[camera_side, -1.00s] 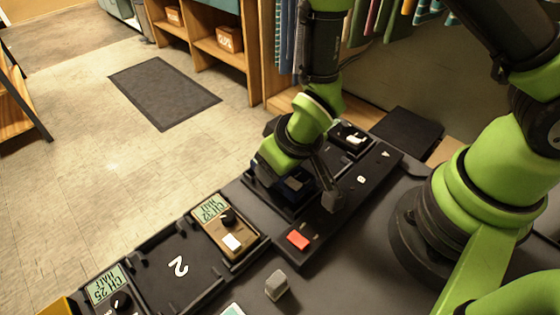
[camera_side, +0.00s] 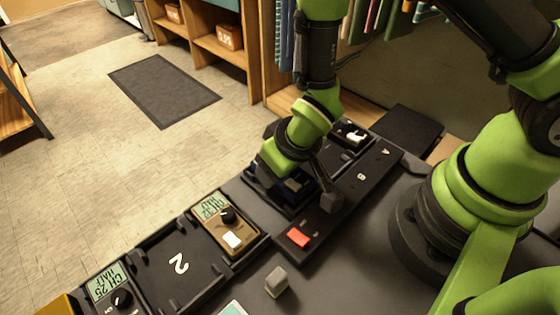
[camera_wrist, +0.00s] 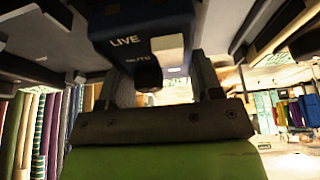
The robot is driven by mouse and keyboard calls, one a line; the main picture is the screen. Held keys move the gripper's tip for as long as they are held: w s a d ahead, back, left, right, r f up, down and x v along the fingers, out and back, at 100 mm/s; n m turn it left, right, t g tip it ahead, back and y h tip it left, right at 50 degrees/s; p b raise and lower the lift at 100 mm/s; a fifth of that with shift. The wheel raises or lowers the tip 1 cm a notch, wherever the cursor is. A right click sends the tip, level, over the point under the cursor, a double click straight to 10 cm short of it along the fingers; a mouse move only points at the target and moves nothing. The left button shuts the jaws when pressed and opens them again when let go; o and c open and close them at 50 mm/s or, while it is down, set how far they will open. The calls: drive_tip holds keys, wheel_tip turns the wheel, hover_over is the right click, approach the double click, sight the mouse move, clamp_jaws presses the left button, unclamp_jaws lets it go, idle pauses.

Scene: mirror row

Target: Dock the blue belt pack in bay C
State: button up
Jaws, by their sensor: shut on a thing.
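The blue belt pack (camera_wrist: 140,28) fills the top of the wrist view, with LIVE and MUTE lettering, a dark knob and a pale button. My gripper (camera_wrist: 165,80) is shut on it, a finger on either side. In the side view my gripper (camera_side: 290,182) is low over the near part of the black dock (camera_side: 325,222), and the dark blue pack shows only partly beneath it. Letters A and B show on the dock; bay C's letter is hidden or unreadable. I cannot tell whether the pack touches the bay floor.
A pack with a white top (camera_side: 351,133) sits by letter A. A small grey block (camera_side: 277,283) stands in front.

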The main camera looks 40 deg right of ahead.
drive_tip(key=shift+f, duration=0.55)
drive_tip(key=o, duration=1.1)
drive_tip(key=v, duration=1)
drive_tip(key=shift+r, duration=0.15)
drive_tip(key=s+d+r+m+t+y, duration=0.1)
drive_tip(key=s+d+r, duration=0.3)
drive_tip(key=r, duration=0.6)
drive_tip(key=s+d+r+m+t+y, duration=0.1)
drive_tip(key=s+d+r+m, duration=0.2)
drive_tip(key=r, duration=0.6)
drive_tip(key=shift+s+d+r+t, duration=0.35)
drive_tip(key=shift+s+d, duration=0.3)
drive_tip(key=shift+s, duration=0.35)
